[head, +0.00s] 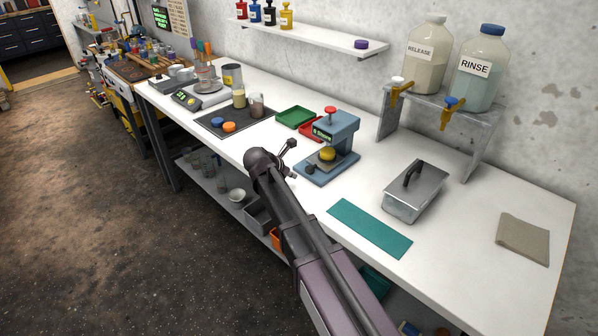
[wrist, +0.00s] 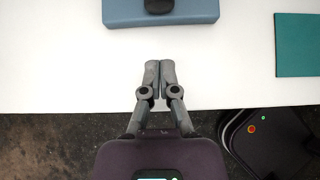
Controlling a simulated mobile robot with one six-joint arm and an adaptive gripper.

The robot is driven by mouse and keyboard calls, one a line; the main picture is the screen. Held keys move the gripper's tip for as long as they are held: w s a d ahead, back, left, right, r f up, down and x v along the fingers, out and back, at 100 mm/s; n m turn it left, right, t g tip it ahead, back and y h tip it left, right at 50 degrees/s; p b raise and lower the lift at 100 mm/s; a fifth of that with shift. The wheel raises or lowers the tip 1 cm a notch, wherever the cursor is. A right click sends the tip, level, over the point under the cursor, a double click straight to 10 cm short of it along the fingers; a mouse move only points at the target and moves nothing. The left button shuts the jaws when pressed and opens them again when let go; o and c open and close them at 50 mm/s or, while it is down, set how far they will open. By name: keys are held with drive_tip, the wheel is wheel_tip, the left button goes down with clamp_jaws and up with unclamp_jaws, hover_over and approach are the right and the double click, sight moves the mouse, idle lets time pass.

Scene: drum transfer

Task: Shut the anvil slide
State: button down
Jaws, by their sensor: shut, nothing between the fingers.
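How far the slide is out is hard to tell. My gripper (head: 293,160) is shut and empty, just in front of the press. In the wrist view my gripper (wrist: 159,68) is apart from the blue base (wrist: 124,14).
Green tray (head: 296,117) and red tray (head: 309,130) lie behind-left of the press. A teal mat (head: 370,228) and lidded metal box (head: 415,192) lie to the right. The bench's front edge (wrist: 60,110) runs below my fingers. White bench between fingers and base is clear.

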drive_tip(key=p+v, duration=0.4)
drive_tip(key=v, duration=0.3)
drive_tip(key=shift+s+r+p, duration=0.25)
drive_tip(key=shift+p, duration=0.15)
idle(0.3)
